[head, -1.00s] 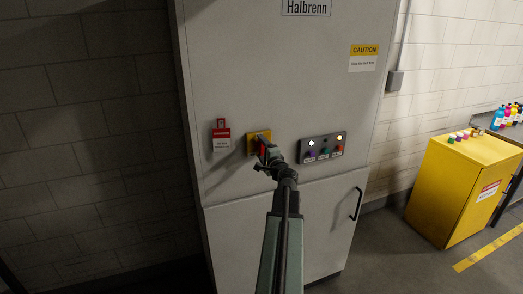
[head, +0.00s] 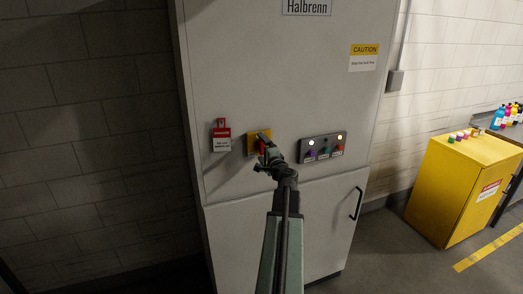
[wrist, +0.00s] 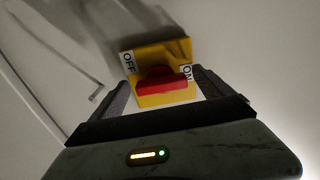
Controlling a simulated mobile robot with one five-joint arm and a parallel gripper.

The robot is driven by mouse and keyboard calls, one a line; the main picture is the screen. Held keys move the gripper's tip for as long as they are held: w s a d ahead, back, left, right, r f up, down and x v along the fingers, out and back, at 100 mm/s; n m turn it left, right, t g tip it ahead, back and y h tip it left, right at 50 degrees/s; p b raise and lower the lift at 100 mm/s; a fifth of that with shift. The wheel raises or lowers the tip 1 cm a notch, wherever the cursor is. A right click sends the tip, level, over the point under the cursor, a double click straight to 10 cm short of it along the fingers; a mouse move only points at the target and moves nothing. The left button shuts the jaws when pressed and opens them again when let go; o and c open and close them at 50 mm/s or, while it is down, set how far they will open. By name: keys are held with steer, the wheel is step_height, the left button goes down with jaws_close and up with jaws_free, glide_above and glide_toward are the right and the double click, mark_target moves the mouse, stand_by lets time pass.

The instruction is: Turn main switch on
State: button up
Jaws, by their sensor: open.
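The main switch is a yellow plate (head: 252,144) on the grey cabinet front, mostly hidden behind my gripper in the head view. In the wrist view the yellow plate (wrist: 150,55) has OFF at its upper left and ON at its right. Its red handle (wrist: 162,82) lies nearly level in that picture, its right end close to the ON label. My gripper (head: 264,140) is in front of the switch. In the wrist view my gripper (wrist: 160,88) is open, with one finger on each side of the red handle. I cannot tell whether the fingers touch it.
A red lockout tag (head: 221,135) hangs left of the switch. A dark panel (head: 323,147) with lit lamps and coloured buttons is to the right. A black door handle (head: 356,203) is lower right. A yellow cabinet (head: 462,190) stands on the floor at the right.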

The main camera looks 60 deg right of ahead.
steer(key=v, duration=0.7)
steer(key=shift+s+a, duration=0.25)
steer(key=shift+a, duration=0.05)
steer(key=shift+w, duration=0.1)
